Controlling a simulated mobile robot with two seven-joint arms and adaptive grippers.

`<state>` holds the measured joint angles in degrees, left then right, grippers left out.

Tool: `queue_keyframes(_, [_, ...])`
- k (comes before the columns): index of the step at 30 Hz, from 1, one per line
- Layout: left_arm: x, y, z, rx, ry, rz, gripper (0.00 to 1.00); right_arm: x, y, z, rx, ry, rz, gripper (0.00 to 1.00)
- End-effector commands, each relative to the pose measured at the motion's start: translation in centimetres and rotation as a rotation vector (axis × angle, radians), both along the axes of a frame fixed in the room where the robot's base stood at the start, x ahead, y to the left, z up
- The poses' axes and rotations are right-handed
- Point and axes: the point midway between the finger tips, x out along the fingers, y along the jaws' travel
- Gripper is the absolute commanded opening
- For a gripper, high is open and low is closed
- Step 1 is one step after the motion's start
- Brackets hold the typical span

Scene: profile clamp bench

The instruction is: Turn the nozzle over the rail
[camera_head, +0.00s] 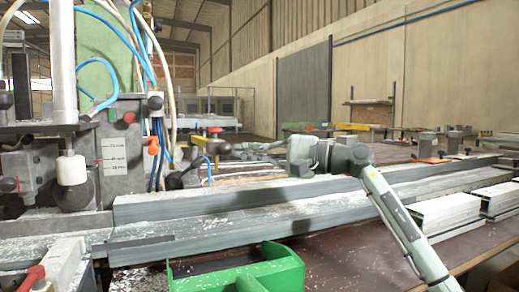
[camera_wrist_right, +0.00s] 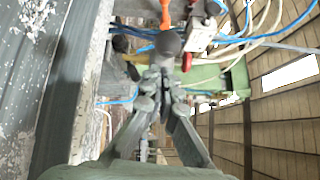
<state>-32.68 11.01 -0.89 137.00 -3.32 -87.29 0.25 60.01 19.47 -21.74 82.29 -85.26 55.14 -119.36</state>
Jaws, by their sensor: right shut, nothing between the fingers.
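The long grey rail (camera_head: 330,207) runs across the bench, with pale chips on it; it also shows at the left of the right wrist view (camera_wrist_right: 30,80). An orange-tipped fitting (camera_head: 152,146) hangs by the blue hoses behind the rail at the machine; I cannot tell for sure that it is the nozzle. An orange piece shows at the top of the right wrist view (camera_wrist_right: 165,15). My right gripper (camera_head: 176,181) reaches from the right, behind the rail, with its fingers toward the machine. Its fingertips (camera_wrist_right: 163,80) are together and empty, below a dark ball knob (camera_wrist_right: 169,43). My left gripper is out of view.
The clamp machine (camera_head: 110,150) with hoses and knobs fills the left. A green bin (camera_head: 240,275) stands at the front. White profiles (camera_head: 450,212) lie at the right. A red-handled clamp (camera_head: 30,279) is at the lower left.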

Motion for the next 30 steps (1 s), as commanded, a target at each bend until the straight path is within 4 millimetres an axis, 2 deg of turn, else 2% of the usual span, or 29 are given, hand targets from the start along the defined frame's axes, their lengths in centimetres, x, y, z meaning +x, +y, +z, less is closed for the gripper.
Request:
queue_keyframes(13, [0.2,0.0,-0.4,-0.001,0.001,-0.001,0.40,-0.6,0.5,0.1,0.001,0.001,0.001,0.00])
queue_keyframes(16, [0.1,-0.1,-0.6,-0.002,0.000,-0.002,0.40,-1.1,1.3,-0.1,-0.002,-0.002,0.001,0.00])
queue_keyframes(18, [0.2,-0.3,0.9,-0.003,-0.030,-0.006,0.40,-1.7,2.2,-0.2,-0.003,-0.002,0.002,0.00])
queue_keyframes(21, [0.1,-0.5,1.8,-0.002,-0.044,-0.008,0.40,-2.3,3.2,-0.1,-0.002,-0.002,0.001,0.00])
queue_keyframes(30, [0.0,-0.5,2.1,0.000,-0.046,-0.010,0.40,-2.5,3.5,0.1,0.001,0.002,0.000,0.00])
